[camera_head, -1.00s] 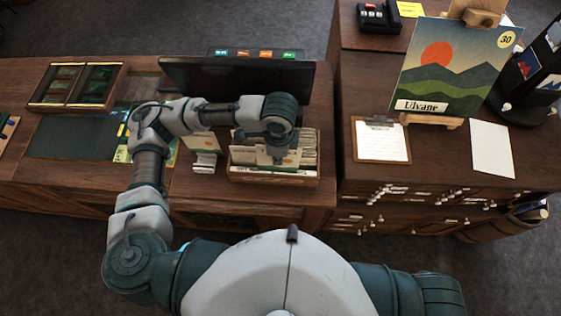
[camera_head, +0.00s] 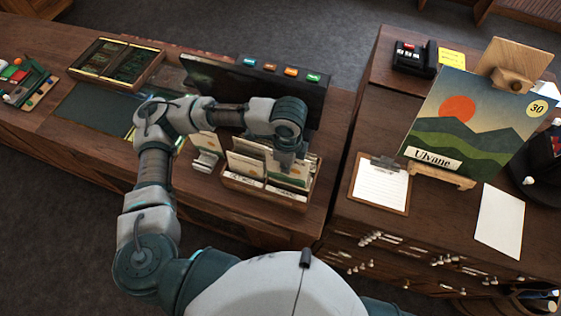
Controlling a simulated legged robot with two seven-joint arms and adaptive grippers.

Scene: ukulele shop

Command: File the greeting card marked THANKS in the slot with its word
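A wooden card rack (camera_head: 266,195) with several upright cards in its slots stands near the front edge of the left counter. Small labels run along its front, too small to read. My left gripper (camera_head: 284,163) points down over the right part of the rack, in among the tops of the cards (camera_head: 247,165). My own wrist hides its fingertips, so I cannot tell whether it is open or holds a card. I cannot make out the word THANKS on any card. My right gripper is not in view.
A small card holder (camera_head: 207,160) stands just left of the rack. A dark screen (camera_head: 225,85) with coloured tabs is behind it. On the right counter are a clipboard (camera_head: 380,188), a white sheet (camera_head: 500,222) and a landscape picture (camera_head: 465,125) on an easel. A gap separates the counters.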

